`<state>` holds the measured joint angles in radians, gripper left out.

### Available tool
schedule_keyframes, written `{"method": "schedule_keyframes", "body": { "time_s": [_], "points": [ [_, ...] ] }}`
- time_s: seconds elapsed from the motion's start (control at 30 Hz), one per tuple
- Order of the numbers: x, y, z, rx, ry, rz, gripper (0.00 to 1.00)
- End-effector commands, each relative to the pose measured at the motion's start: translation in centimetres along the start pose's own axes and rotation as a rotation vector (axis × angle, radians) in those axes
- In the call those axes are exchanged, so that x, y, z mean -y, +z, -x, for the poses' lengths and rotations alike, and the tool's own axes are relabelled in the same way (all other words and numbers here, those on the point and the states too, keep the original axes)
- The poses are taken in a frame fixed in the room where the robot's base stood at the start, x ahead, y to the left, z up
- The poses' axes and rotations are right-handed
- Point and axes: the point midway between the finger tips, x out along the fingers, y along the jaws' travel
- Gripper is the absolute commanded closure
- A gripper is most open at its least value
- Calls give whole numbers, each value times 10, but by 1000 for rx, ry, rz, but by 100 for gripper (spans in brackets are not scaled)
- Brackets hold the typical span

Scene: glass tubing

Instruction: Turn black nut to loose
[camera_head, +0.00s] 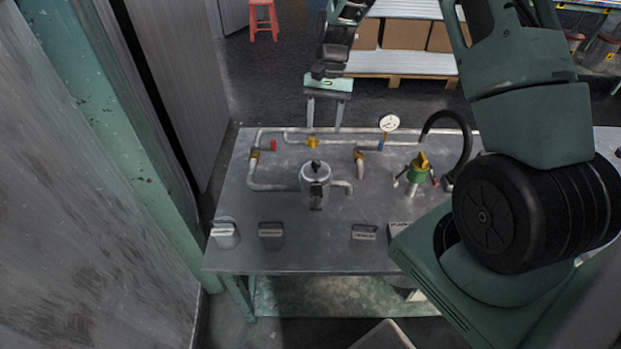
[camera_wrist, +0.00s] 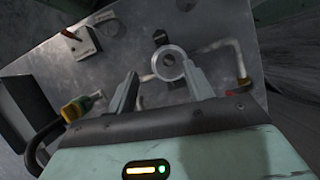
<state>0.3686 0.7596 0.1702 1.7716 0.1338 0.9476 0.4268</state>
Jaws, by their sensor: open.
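A silver cylindrical housing (camera_head: 315,184) stands upright on the grey metal table among the pipes. A small black piece (camera_head: 316,164), which looks like the black nut, sits on its top. Another dark part (camera_head: 317,202) is on its front side. In the wrist view the housing shows as a round silver ring (camera_wrist: 181,65) with a dark centre, and a black part (camera_wrist: 160,37) beyond it. My gripper (camera_head: 324,127) is open and empty, pointing down behind the housing near the table's back edge. In the wrist view the fingers (camera_wrist: 160,72) are spread, apart from the housing.
Pipes (camera_head: 272,187) with brass fittings and a red part run beside and behind the housing. A round gauge (camera_head: 389,122) stands at the back. A green and brass valve (camera_head: 419,172) and a black hose (camera_head: 449,115) are to the right. Labelled blocks (camera_head: 271,236) line the front.

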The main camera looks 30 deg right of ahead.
Motion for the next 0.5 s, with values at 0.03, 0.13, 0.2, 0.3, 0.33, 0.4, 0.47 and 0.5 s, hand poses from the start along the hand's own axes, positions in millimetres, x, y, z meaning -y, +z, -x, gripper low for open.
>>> {"method": "schedule_keyframes", "body": {
  "time_s": [0.03, 0.13, 0.2, 0.3, 0.33, 0.4, 0.47, 0.5],
  "points": [
    [0, 1, -7, 3, 2, 2, 48],
    [0, 2, -24, 5, 3, 3, 48],
    [0, 3, -39, 6, 3, 4, 48],
    [0, 3, -60, 5, 3, 4, 48],
    [0, 2, -66, 4, 3, 4, 48],
    [0, 3, -80, 5, 3, 4, 48],
    [0, 3, -93, 5, 3, 3, 48],
    [0, 3, -101, 4, 3, 3, 48]
  ]
}}
